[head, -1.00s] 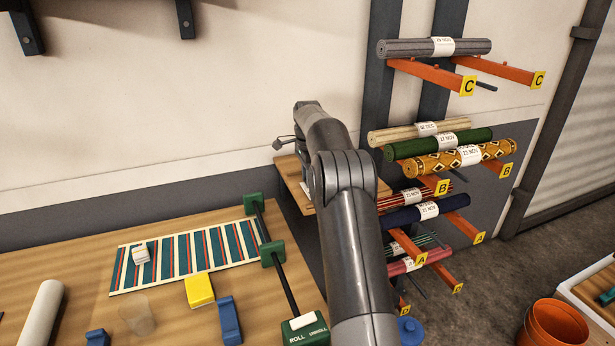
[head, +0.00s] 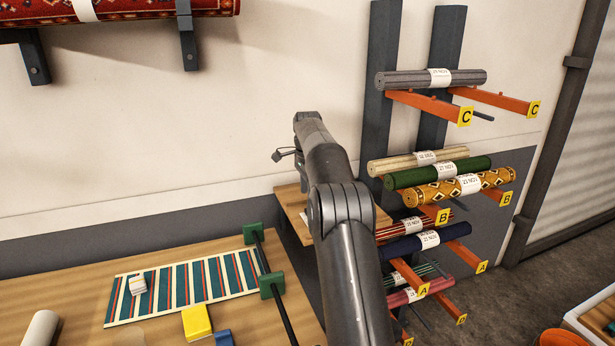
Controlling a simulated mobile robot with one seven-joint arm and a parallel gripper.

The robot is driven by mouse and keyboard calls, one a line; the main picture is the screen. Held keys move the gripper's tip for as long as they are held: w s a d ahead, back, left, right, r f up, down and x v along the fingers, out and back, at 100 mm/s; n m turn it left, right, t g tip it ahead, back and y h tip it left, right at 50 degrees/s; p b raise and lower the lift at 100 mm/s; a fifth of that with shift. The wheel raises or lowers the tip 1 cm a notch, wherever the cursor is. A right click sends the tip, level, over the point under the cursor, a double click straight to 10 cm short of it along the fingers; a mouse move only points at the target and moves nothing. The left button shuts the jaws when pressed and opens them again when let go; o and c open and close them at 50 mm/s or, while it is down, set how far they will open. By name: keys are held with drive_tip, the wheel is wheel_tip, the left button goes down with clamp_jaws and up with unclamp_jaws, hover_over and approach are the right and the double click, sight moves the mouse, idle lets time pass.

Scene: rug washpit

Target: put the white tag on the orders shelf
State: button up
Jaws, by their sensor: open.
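A small wooden shelf (head: 291,212), possibly the orders shelf, is on the wall behind my arm, which hides part of it. A small white piece (head: 306,214) shows on it beside my arm; I cannot tell whether it is the white tag. Another small white item (head: 137,284) lies on the striped teal and red runner on the bench. My arm rises in front of the shelf, its far end near the wall.
A rack at right holds rolled rugs with white date bands, such as a green roll (head: 437,173), on orange arms (head: 427,105). The wooden bench (head: 65,290) has a yellow block (head: 196,322) and a green-ended roller (head: 271,285). A red rug (head: 150,10) hangs above.

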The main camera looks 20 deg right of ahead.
drive_tip(key=s+a+r+n+t, duration=0.1)
drive_tip(key=s+a+r+n, duration=0.2)
drive_tip(key=r, duration=0.5)
drive_tip(key=s+a+r+n, duration=0.1)
drive_tip(key=s+a+r, duration=0.2)
drive_tip(key=s+r, duration=0.3)
drive_tip(key=s+a+r+n+t, duration=0.1)
drive_tip(key=s+a+r+n, duration=0.15)
drive_tip(key=s, duration=0.35)
drive_tip(key=s+a+r+n+t, duration=0.1)
drive_tip(key=s+a+r+n, duration=0.15)
drive_tip(key=s, duration=0.35)
drive_tip(key=s+a+f+n+t, duration=0.1)
drive_tip(key=s+f+n, duration=0.2)
drive_tip(key=s, duration=0.6)
drive_tip(key=s+a+f+n, duration=0.2)
drive_tip(key=s+f, duration=0.4)
drive_tip(key=s, duration=0.3)
drive_tip(key=s+a+f+n+t, duration=0.1)
drive_tip(key=s+f+n, duration=0.3)
drive_tip(key=s, duration=0.5)
drive_tip(key=shift+a+f+t, duration=0.3)
drive_tip(key=shift+a+f, duration=0.45)
